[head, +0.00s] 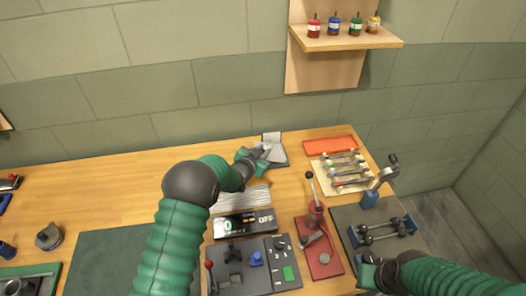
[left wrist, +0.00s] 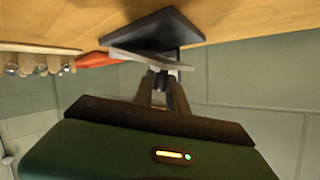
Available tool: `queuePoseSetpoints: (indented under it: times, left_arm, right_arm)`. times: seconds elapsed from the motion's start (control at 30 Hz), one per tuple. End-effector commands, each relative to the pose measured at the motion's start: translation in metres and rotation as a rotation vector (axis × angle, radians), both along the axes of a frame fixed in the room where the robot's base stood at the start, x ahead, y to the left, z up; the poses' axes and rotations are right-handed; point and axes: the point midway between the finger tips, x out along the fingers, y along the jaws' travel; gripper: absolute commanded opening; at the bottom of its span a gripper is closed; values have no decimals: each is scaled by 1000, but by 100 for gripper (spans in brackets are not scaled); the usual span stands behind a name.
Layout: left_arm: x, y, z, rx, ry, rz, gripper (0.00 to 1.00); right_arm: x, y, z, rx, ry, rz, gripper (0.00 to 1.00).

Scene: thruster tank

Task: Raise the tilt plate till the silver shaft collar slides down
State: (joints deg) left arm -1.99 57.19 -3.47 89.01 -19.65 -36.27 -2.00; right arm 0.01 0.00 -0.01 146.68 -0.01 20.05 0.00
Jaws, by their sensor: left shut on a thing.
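The tilt plate (head: 272,137) is a light grey plate on a dark base at the back of the bench, near the wall. My left gripper (head: 262,152) is at its near side. In the left wrist view, which is upside down, the fingers (left wrist: 162,84) are shut on the edge of the light plate (left wrist: 135,56), which is tilted from its dark base (left wrist: 158,33). I cannot make out the silver shaft collar in either view. My right gripper (head: 370,274) is low at the right, by the dark mat; its fingers are too small and hidden to read.
An orange tray (head: 330,145) and a rack of tools (head: 341,170) stand right of the plate. A red lever press (head: 318,245) is in front.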

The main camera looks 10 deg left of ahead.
Motion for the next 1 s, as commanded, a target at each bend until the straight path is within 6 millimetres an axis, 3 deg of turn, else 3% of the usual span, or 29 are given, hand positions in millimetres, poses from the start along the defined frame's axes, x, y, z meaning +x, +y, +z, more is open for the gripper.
queuePoseSetpoints:
  times: [0.6, 1.0]
  left_arm:
    - [1, -1, 3, -4, -5, -1, 0]
    - [4, -8, 12, 96, 36, 0, 0]
  right_arm:
    - [0, 0, 0, 0, 0, 0, 0]
    - [0, 0, 0, 0, 0, 0, 0]
